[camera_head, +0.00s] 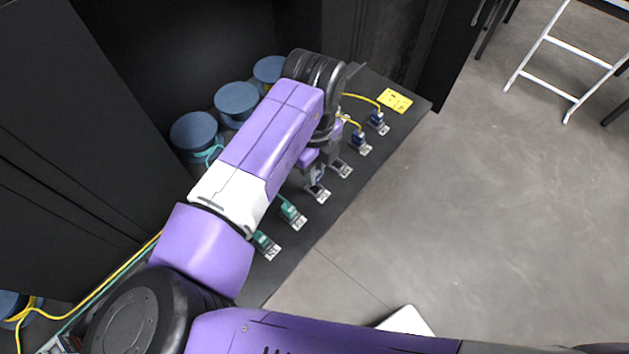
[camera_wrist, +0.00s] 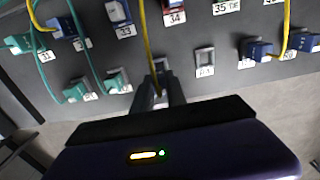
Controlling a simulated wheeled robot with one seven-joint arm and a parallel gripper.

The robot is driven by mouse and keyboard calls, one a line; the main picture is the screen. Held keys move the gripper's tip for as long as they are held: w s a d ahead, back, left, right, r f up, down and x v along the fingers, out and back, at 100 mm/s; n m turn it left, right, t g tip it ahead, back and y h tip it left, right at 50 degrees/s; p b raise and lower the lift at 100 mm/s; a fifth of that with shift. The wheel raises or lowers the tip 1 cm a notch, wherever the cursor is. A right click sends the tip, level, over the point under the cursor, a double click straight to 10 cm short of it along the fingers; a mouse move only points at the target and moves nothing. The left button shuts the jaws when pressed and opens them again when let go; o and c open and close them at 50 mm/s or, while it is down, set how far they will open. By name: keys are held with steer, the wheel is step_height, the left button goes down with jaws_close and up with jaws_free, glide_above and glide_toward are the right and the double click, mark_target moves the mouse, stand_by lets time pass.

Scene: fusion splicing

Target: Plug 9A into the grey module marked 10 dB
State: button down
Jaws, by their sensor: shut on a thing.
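My gripper (camera_wrist: 160,92) is shut on a small plug at the end of a yellow cable (camera_wrist: 147,42). The plug is mostly hidden between the fingers, and its 9A mark cannot be read. The fingertips are just in front of, or at, a grey socket (camera_wrist: 160,64); whether the plug touches it or is in it cannot be told. An empty grey socket frame (camera_wrist: 205,60) with a white label is to the right. No 10 dB marking is legible. In the head view my gripper (camera_head: 316,174) is low over the row of sockets, partly hidden by my arm.
Teal plugs (camera_wrist: 118,80) stand to the left and blue plugs (camera_wrist: 258,49) to the right, with cables. A row behind has labels 33, 34 and 35. In the head view, blue-topped drums (camera_head: 237,100) and a yellow tag (camera_head: 395,100) are on the dark bench.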

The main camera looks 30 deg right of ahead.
steer(key=shift+r+p, duration=0.75)
steer(key=shift+r, duration=0.35)
